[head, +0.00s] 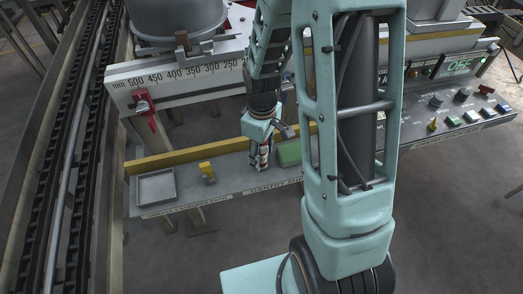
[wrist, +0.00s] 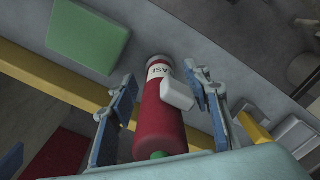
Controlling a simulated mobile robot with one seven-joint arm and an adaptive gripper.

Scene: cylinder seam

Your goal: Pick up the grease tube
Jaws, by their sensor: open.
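The grease tube, a red cylinder with a white lettered band and a green end, lies between my two fingers in the wrist view (wrist: 160,125). In the head view a small red and white part of it (head: 260,158) shows below my gripper (head: 261,148), at the shelf. In the wrist view my gripper (wrist: 163,80) is open, with one finger on each side of the tube. Gaps show between the fingers and the tube. A pale block at the right finger covers part of the tube's side.
A green block (head: 289,153) stands close to the right of the tube. A yellow item (head: 207,173) and a grey tray (head: 156,187) are on the shelf to the left. A yellow rail (head: 180,158) runs along the shelf's back. A control panel (head: 455,110) is at right.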

